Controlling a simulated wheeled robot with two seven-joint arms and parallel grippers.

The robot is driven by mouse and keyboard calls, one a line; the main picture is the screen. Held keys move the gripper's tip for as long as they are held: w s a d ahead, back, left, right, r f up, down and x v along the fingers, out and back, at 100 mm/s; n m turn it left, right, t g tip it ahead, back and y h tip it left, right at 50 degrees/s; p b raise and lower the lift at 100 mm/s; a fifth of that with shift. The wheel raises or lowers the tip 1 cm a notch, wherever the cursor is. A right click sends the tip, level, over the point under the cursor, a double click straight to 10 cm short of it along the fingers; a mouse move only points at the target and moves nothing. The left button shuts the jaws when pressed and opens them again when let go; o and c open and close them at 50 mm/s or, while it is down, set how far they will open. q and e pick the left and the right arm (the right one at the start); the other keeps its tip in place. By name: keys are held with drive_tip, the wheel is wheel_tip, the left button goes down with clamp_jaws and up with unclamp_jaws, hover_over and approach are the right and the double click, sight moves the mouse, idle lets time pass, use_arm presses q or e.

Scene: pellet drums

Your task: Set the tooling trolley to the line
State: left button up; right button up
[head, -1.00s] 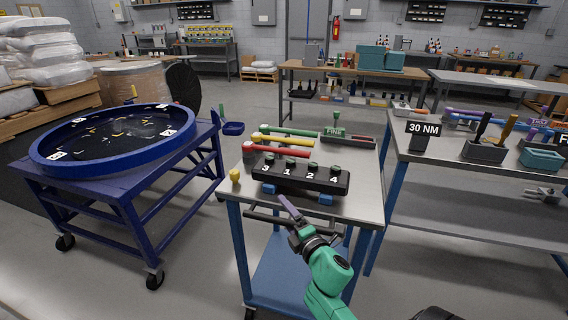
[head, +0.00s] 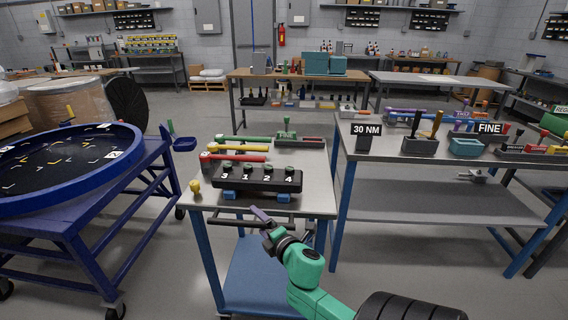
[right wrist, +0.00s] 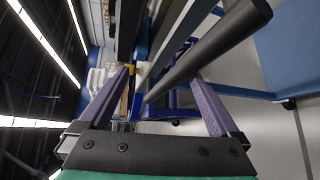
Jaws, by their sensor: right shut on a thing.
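The tooling trolley (head: 312,205) has a light grey top, blue legs and a blue lower shelf (head: 262,270). A black handle bar (head: 226,222) runs along its near edge. My right gripper (head: 260,214) is at this handle. On the trolley stand a black block numbered 3, 1, 2, 4 (head: 255,182), green, yellow and red tools, and a small yellow knob (head: 195,186). I cannot make out a floor line. My left gripper is out of view.
A blue round drum (head: 60,165) on a blue wheeled frame (head: 120,235) stands close on the left. A grey bench (head: 440,205) with a 30 NM sign (head: 366,130) stands close on the right. A wooden-topped bench (head: 295,75) is behind.

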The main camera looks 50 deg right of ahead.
drive_tip(key=s+a+f+b, duration=0.1)
drive_tip(key=s+a+b, duration=0.1)
drive_tip(key=s, duration=1.3)
drive_tip(key=shift+a+b, duration=0.25)
drive_tip(key=shift+b, duration=0.2)
